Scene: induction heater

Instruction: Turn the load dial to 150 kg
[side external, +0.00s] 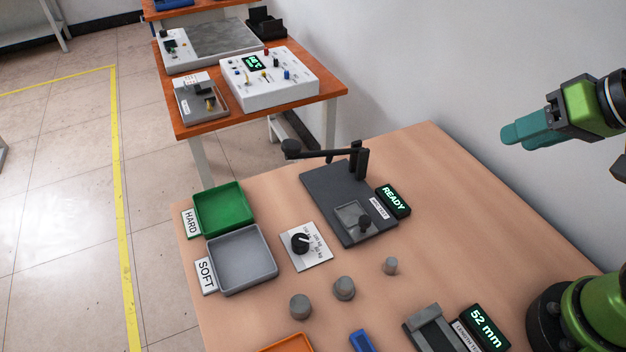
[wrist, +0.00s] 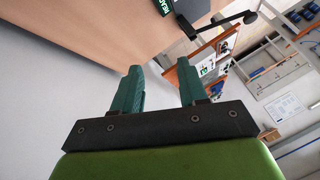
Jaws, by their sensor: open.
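The load dial is a black knob (side external: 301,243) on a white plate (side external: 317,258) printed with kg marks. It lies on the wooden table, between the grey tray and the dark press base. The marks are too small to read surely, so I cannot tell which one the knob points to. My gripper (side external: 514,137) is raised at the upper right in the side view, far from the dial and touching nothing. In the wrist view my gripper (wrist: 160,88) shows its two teal fingers apart with nothing between them. The dial is not in the wrist view.
A press (side external: 318,185) with a lever arm and READY display (side external: 393,200) stands behind the dial. A green tray (side external: 222,208) and grey tray (side external: 262,270) lie left. Several grey cylinders (side external: 344,288) stand in front. A caliper-like device (side external: 430,325) with a 52 mm display (side external: 484,327) is nearer.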

